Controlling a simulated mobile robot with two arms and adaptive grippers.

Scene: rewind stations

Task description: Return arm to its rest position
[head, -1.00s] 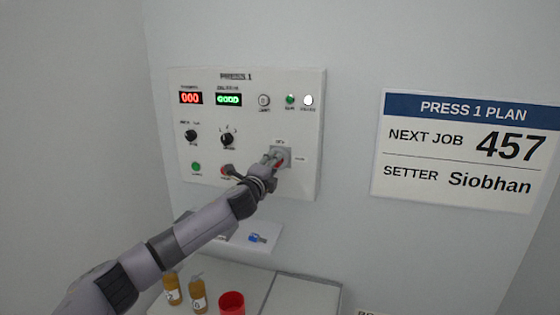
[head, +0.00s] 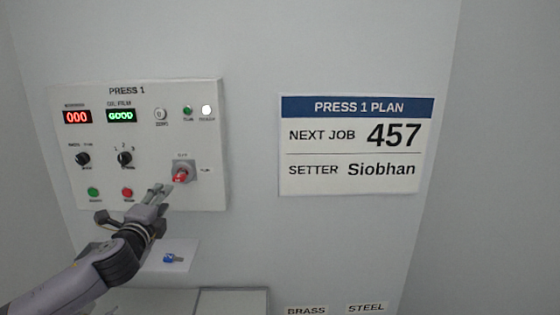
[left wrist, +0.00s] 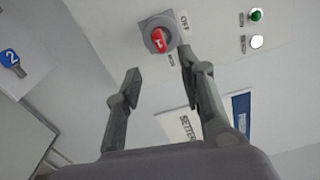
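My left gripper (head: 160,190) is in front of the lower right of the white PRESS 1 panel (head: 60,140). It is just below and left of the red rotary switch (head: 180,176) on its grey plate. In the left wrist view the gripper's two fingers (left wrist: 160,68) are spread with nothing between them. The red switch (left wrist: 160,39) shows beyond the fingertips, apart from them, beside an OFF label. The left arm is still stretched out toward the panel. My right gripper is not in view.
A small shelf (head: 185,246) with a blue-tagged key (head: 172,258) sits below the panel, close to my left forearm. The PRESS 1 PLAN sign (head: 357,145) is on the wall at right. A counter (head: 232,302) lies below; BRASS and STEEL labels show at the bottom edge.

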